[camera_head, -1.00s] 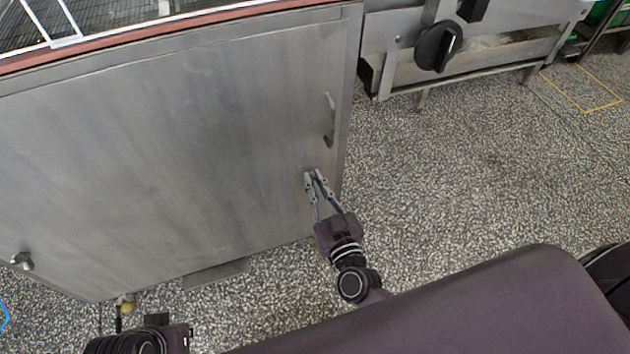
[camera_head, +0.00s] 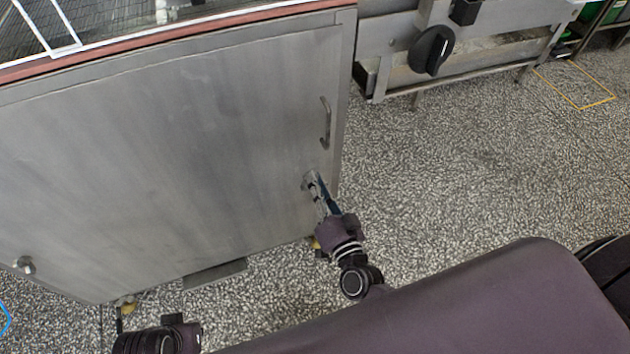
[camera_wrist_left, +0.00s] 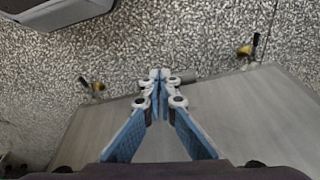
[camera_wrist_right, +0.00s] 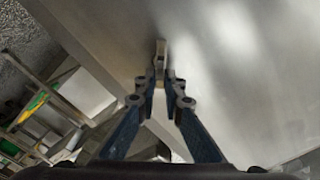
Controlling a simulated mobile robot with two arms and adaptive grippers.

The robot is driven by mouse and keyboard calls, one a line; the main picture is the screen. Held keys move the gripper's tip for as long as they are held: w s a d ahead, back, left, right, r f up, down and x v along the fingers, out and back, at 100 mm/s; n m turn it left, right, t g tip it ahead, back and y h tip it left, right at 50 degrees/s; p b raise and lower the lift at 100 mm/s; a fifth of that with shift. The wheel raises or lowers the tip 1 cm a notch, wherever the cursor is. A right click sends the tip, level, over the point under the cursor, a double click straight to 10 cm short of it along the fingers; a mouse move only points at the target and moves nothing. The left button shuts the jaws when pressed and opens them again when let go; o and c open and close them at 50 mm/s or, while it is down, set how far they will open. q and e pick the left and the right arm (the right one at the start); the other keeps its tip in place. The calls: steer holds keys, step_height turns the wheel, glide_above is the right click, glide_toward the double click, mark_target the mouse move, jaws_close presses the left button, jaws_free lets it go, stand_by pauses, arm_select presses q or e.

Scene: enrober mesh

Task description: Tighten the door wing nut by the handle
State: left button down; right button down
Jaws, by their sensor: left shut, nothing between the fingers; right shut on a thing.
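The steel door (camera_head: 170,150) fills the left of the head view, with its bar handle (camera_head: 326,122) near the right edge. My right gripper (camera_head: 312,184) is below the handle at the door face, shut on the wing nut (camera_head: 306,181), which the fingers mostly cover. In the right wrist view the fingertips (camera_wrist_right: 164,82) close on the small metal wing nut (camera_wrist_right: 161,50) against the door. My left gripper (camera_wrist_left: 158,80) is shut and empty in the left wrist view; its fingers are out of the head view.
A second knob-like fastener (camera_head: 24,265) sits at the door's lower left. A steel machine with a black knob (camera_head: 431,50) stands at the back right. Speckled floor (camera_head: 450,170) is open right of the door. Yellow-and-black feet (camera_wrist_left: 246,52) show under the cabinet.

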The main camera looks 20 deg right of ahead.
arm_select(q)
steer(key=b+v, duration=0.2)
steer(key=v, duration=0.5)
steer(key=shift+w+r, duration=0.2)
steer(key=shift+w, duration=0.05)
arm_select(e)
steer(key=shift+d+f+m, duration=0.1)
steer(key=shift+f+m, duration=0.15)
steer(key=shift+m, duration=1.4)
steer(key=shift+d+f+m, duration=0.15)
steer(key=shift+f+m, duration=0.15)
steer(key=shift+m, duration=1.4)
steer(key=shift+d+f+m, duration=0.1)
steer(key=shift+f+m, duration=0.15)
steer(key=shift+m, duration=1.4)
arm_select(q)
steer(key=shift+a, duration=0.1)
arm_select(e)
steer(key=c, duration=2)
jaws_free()
steer(key=shift+c, duration=0.2)
